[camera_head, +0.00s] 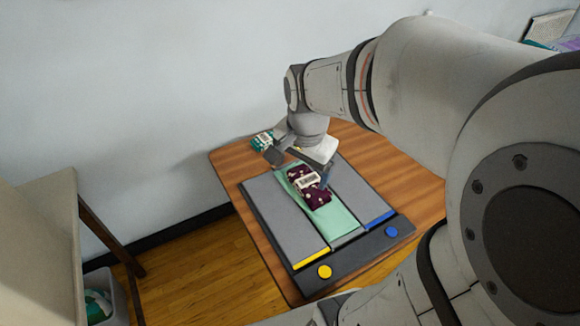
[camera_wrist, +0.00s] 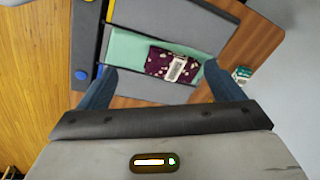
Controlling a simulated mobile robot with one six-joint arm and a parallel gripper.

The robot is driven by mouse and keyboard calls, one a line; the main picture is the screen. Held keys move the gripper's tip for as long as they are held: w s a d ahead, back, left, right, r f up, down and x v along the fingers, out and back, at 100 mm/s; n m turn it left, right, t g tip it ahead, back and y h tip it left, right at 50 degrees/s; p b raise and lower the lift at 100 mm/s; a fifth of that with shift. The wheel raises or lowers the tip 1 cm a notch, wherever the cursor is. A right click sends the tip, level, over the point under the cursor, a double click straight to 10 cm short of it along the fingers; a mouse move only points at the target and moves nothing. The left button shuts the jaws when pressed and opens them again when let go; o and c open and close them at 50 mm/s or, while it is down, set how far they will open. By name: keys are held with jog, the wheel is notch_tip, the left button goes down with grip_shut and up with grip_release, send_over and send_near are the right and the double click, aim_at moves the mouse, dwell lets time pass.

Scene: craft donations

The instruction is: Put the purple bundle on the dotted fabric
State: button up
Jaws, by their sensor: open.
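A dark purple bundle with pale spots and a white label (camera_head: 308,189) lies on a plain-looking pale green cloth (camera_head: 343,222). In the wrist view the bundle (camera_wrist: 158,61) lies towards the right end of the green cloth (camera_wrist: 126,46). The only dots I can make out are the pale spots on the bundle itself; no separate dotted fabric is clear. My gripper (camera_head: 298,171) is open above the bundle's far end. In the wrist view its blue-grey fingers (camera_wrist: 160,68) are spread wide, with the bundle showing beyond and between them. I see no grip on it.
The cloth lies along the middle of a grey board (camera_head: 279,216) with yellow and blue buttons, on a wooden table (camera_head: 421,190). A teal labelled bundle (camera_head: 262,142) sits behind the board, near the wall. A bin (camera_head: 104,290) stands at lower left. Something purple (camera_head: 570,45) shows at top right.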

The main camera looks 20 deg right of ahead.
jog(key=s+a+n, duration=0.2)
jog(key=s+n, duration=0.4)
jog(key=n, duration=0.4)
jog(key=shift+s+a+r+t, duration=0.35)
jog(key=shift+r+t, duration=0.05)
jog(key=shift+r, duration=0.05)
